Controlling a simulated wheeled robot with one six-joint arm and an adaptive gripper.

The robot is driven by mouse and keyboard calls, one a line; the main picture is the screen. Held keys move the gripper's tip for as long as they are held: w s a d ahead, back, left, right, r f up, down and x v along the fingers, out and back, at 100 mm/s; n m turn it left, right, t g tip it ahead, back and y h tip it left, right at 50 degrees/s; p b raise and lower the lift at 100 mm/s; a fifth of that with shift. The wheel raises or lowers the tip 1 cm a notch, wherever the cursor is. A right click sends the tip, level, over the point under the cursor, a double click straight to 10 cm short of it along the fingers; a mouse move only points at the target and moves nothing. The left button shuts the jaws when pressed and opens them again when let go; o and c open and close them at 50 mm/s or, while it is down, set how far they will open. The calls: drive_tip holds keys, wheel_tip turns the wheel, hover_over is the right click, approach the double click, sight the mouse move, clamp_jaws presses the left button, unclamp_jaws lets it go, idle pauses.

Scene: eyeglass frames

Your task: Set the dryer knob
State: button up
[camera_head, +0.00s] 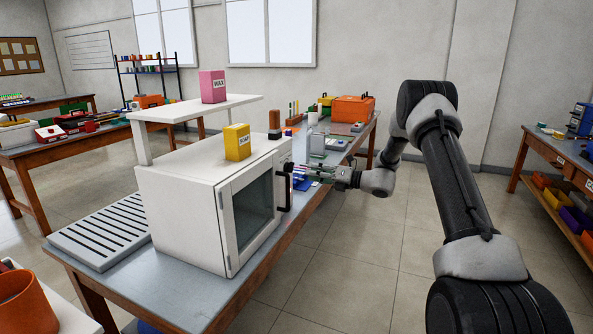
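The dryer (180,215) is a white box on the workbench, with a dark glass door (253,212) that is closed. A dark vertical handle (285,188) runs along the door's right edge. A narrow white panel (285,153) stands beside the door at the right end of the front. I cannot make out the knob; it may be hidden by my gripper or too small. My gripper (294,168) reaches in from the right, its tips close to this panel and the top of the handle. I cannot tell whether they touch, or whether the gripper is open.
A yellow box (237,142) sits on the dryer. A pink WAX box (212,86) stands on the white shelf (190,109) behind it. A slatted rack (103,230) lies left of the dryer. Tools and an orange case (353,109) crowd the bench's far end. The floor right of the bench is clear.

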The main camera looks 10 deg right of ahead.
sight(290, 168)
drive_tip(key=x, duration=0.7)
drive_tip(key=shift+a, duration=0.1)
clamp_jaws()
